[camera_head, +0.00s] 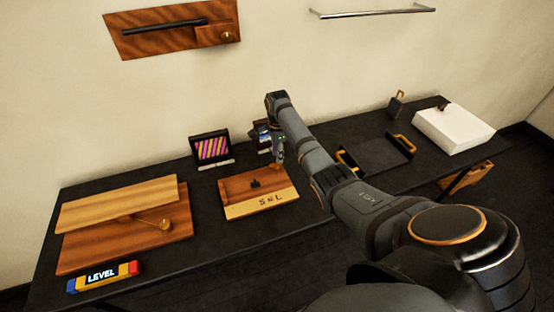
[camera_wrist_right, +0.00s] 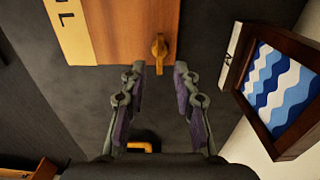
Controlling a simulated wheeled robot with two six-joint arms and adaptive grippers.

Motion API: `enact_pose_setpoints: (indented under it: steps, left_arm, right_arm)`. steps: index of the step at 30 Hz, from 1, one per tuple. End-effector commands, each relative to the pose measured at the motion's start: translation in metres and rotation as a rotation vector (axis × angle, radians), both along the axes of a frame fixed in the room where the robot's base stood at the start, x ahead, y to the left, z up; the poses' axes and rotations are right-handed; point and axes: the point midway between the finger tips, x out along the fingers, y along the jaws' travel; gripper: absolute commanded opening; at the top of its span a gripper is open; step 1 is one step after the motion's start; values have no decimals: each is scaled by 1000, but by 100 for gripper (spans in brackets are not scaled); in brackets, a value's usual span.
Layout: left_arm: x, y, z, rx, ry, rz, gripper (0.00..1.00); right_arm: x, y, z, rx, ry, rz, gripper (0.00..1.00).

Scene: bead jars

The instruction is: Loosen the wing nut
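A brass-coloured wing nut (camera_wrist_right: 160,48) sits at the side edge of a wooden board (camera_wrist_right: 120,25) in the right wrist view. The same board (camera_head: 235,188) lies on the dark table in the head view, with a pale lettered strip and a small black knob on top. My right gripper (camera_wrist_right: 159,72) is open and empty, its fingertips just short of the wing nut, which lines up with the gap between them. In the head view my right gripper (camera_head: 278,152) points down by the board's far right corner. My left gripper is not in view.
A blue-and-white wave picture (camera_wrist_right: 285,90) stands close beside my right gripper. A striped picture (camera_head: 211,148) stands behind the board. A black tray with yellow handles (camera_head: 375,158) and a white box (camera_head: 453,130) are right. A hinged wooden piece (camera_head: 118,205) and level (camera_head: 103,277) are left.

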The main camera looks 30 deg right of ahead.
Motion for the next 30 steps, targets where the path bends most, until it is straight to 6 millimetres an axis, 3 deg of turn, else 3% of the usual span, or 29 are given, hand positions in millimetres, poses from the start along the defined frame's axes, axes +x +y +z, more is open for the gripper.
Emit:
enact_pose_setpoints:
  steps: [3, 8, 17, 24, 30]
  left_arm:
    - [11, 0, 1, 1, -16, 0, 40]
    - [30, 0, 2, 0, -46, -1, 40]
    - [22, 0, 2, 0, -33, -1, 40]
    - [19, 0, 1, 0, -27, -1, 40]
    - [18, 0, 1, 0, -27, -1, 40]
  right_arm:
    - [-1, 0, -22, 0, 2, 0, 30]
    - [0, 1, -37, 0, 0, 0, 30]
    - [0, 0, -40, 0, -2, 1, 30]
    - [0, 0, -40, -1, -2, 1, 0]
    - [0, 0, -40, -1, -1, 1, 0]
